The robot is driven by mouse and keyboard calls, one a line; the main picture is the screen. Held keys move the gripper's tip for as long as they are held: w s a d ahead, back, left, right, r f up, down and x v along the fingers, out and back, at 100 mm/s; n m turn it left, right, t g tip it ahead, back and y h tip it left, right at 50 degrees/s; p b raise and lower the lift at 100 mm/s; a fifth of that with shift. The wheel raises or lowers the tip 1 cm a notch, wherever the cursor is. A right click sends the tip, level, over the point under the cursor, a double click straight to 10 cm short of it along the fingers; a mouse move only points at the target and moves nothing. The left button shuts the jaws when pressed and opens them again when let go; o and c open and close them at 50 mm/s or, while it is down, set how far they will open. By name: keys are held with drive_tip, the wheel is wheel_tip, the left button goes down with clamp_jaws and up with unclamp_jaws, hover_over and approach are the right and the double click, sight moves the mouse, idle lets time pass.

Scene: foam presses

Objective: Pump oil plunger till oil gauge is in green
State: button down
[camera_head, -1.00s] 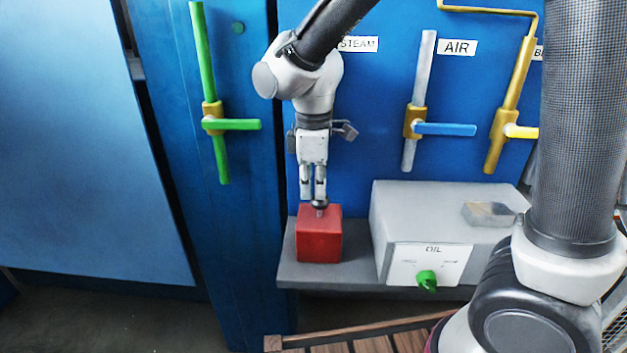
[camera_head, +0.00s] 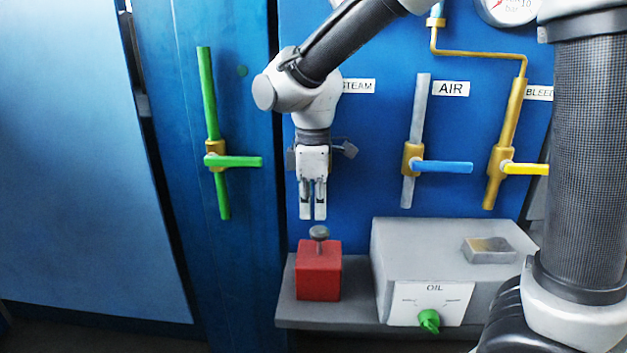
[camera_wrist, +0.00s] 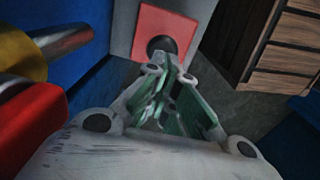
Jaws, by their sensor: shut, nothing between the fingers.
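The oil plunger is a dark round knob (camera_head: 319,232) on a short stem, raised above a red block (camera_head: 318,272) on a grey shelf. In the wrist view the dark knob (camera_wrist: 162,46) sits on the red block just beyond the fingertips. My gripper (camera_head: 313,218) is shut and empty, pointing down just above the knob with a small gap. The grey oil box (camera_head: 420,258) stands to the right, with a white panel marked OIL (camera_head: 432,300) and a green knob (camera_head: 429,320). A small window (camera_head: 489,250) lies on the box top; its reading is unclear.
On the blue wall are a green-handled valve (camera_head: 235,161) at left, a blue-handled AIR valve (camera_head: 443,167) and a yellow-handled valve (camera_head: 525,169) at right. A round dial (camera_head: 508,8) shows at the top. The shelf (camera_head: 330,314) is bare in front of the block.

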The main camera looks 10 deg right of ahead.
sight(313, 229)
wheel_tip(313, 229, up, 7)
idle(0.3)
idle(1.4)
